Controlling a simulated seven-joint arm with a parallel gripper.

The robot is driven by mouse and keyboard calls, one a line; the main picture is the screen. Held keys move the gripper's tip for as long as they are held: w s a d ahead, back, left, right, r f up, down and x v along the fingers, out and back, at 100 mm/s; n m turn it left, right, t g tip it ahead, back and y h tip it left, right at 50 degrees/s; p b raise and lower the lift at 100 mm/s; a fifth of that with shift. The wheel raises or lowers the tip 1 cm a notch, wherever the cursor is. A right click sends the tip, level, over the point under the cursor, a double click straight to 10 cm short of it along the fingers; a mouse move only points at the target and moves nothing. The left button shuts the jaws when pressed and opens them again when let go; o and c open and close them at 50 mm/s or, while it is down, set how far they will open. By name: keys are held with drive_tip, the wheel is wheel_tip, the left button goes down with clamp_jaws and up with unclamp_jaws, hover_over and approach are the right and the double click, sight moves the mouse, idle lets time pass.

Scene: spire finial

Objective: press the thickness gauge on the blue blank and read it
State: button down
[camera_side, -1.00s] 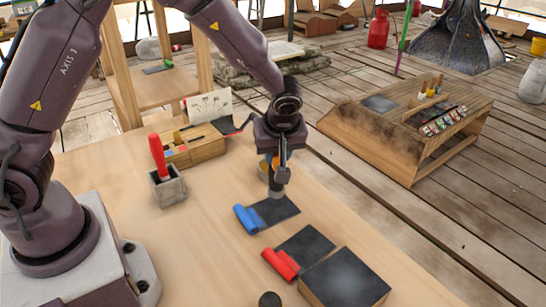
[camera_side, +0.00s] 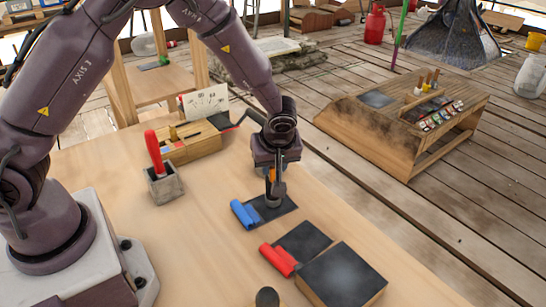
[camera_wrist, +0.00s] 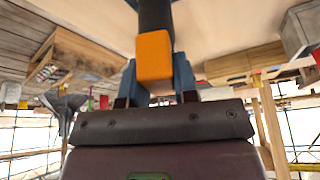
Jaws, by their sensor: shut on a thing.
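My gripper (camera_side: 273,176) is shut on the thickness gauge, which has an orange body (camera_wrist: 154,60) and a black shaft (camera_wrist: 155,14) in the wrist view. In the side view the gauge points down, its dark foot over the dark sheet (camera_side: 287,202) beside the blue roll. The blue blank (camera_side: 244,214) is this sheet with a blue roll at its left end, lying on the table. The foot looks at or very near the sheet; I cannot tell whether it touches. The wrist view does not show the blank.
A red roll (camera_side: 278,259) with a dark sheet and a dark block (camera_side: 342,277) lie in front. A grey holder (camera_side: 164,187) with a red handle and a wooden box (camera_side: 190,142) with a marked white card stand left. Bare table lies between them and the blank.

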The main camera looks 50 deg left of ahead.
drive_tip(key=shift+f, duration=0.1)
drive_tip(key=c, duration=0.8)
unclamp_jaws()
drive_tip(key=v, duration=1.2)
drive_tip(key=s+a+r+m+t+h, duration=0.1)
drive_tip(key=s+r+m+t+h, duration=0.1)
drive_tip(key=s+r+m, duration=0.4)
drive_tip(key=s+a+r+m+t+h, duration=0.1)
drive_tip(key=s+r+m, duration=0.6)
drive_tip(key=s, duration=0.7)
drive_tip(key=shift+s+a+r+t+h, duration=0.4)
drive_tip(key=shift+a+h, duration=0.2)
drive_tip(key=shift+a, duration=0.25)
